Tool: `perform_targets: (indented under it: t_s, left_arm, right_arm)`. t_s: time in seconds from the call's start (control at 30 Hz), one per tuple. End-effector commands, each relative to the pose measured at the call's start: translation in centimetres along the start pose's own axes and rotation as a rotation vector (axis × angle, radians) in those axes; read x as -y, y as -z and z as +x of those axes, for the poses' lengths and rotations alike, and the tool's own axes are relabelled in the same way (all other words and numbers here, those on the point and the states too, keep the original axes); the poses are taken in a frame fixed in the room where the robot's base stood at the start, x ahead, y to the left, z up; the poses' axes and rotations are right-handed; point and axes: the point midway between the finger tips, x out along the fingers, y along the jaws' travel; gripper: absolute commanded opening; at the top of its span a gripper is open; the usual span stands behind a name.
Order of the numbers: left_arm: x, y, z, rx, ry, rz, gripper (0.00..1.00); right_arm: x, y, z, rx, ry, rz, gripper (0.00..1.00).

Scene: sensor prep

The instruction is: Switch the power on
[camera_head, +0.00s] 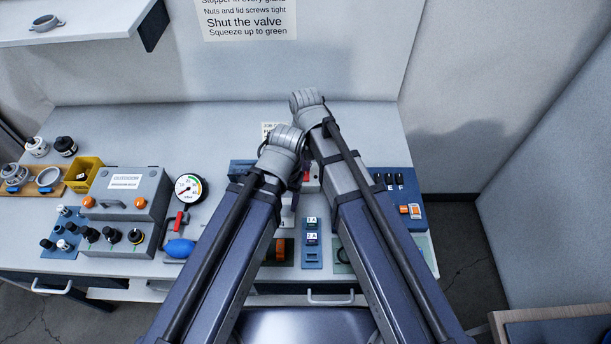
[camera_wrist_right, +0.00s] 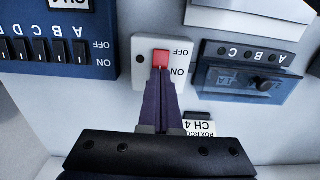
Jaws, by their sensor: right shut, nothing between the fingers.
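The power switch is a red rocker (camera_wrist_right: 161,57) on a small pale plate marked OFF and ON, which reads upside down in the right wrist view. My right gripper (camera_wrist_right: 160,75) is shut and empty. Its fingertips are at the near edge of the red rocker in this view; I cannot tell if they touch it. A bit of red (camera_head: 306,176) shows between my two arms in the head view, where the arms hide most of the switch area. My left arm reaches over the bench beside the right, but its fingers are hidden.
Beside the switch plate are a blue breaker panel (camera_wrist_right: 55,50) and a blue terminal box (camera_wrist_right: 245,82). A gauge (camera_head: 188,188), a grey box (camera_head: 124,208) and a yellow bin (camera_head: 84,174) stand on the bench's left. A blue panel (camera_head: 411,205) lies right of my arms.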

Motion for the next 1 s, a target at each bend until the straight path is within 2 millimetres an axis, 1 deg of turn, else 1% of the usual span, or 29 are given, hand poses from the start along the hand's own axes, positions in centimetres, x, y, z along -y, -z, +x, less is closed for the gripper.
perform_targets:
  t_s: [1.0]
  left_arm:
    - [-0.1, 0.1, 1.4, 0.0, 0.0, 0.0, 0.66]
  right_arm:
    - [0.0, 0.0, 1.4, 0.0, 0.0, 0.0, 0.0]
